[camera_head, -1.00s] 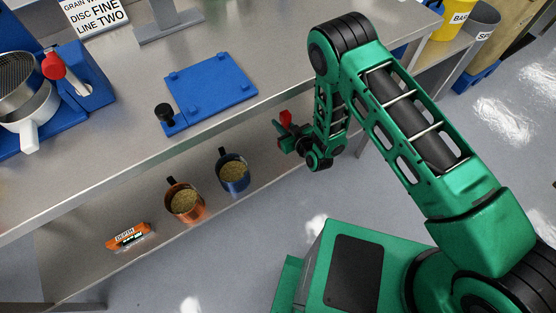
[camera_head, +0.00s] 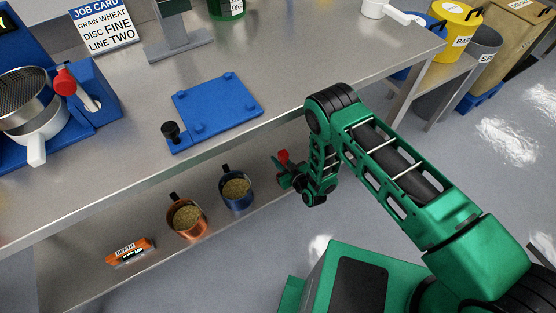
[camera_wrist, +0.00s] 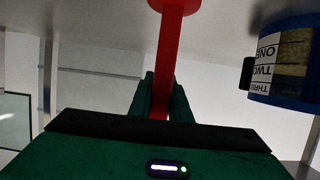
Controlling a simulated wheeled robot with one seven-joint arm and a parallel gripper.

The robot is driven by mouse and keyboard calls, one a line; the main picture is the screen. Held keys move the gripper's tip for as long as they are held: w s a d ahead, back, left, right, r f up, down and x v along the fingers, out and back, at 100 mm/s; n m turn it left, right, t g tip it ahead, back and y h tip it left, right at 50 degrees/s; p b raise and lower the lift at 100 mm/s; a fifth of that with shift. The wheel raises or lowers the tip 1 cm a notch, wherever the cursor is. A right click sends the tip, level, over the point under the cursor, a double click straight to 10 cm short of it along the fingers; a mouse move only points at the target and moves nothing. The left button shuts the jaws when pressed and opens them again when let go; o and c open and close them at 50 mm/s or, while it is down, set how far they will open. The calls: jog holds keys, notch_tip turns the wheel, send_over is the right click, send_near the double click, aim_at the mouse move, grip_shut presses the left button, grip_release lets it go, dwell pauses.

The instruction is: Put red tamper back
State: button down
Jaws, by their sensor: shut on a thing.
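My gripper (camera_head: 290,177) is shut on the red tamper (camera_head: 283,157), beside the front edge of the steel table, near the lower shelf. In the wrist view my gripper (camera_wrist: 160,105) has the tamper's red shaft (camera_wrist: 168,65) between its fingers, with a wider red disc at the top of the picture. A second red-topped tool (camera_head: 64,82) with a pale shaft leans in a blue stand (camera_head: 95,95) at the left of the table. A blue plate (camera_head: 217,107) with small raised pegs and a black knob (camera_head: 170,130) lies on the table.
On the lower shelf (camera_head: 75,255) stand a copper cup (camera_head: 187,222) and a blue cup (camera_head: 236,190), both holding grain, and an orange depth gauge (camera_head: 130,251). The blue cup (camera_wrist: 285,70) is close on the right in the wrist view. Bins stand at the right.

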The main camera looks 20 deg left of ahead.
jog(key=shift+f, duration=0.2)
jog(key=c, duration=1.6)
grip_release()
jog(key=shift+c, duration=0.2)
jog(key=v, duration=1.2)
jog(key=shift+r, duration=0.1)
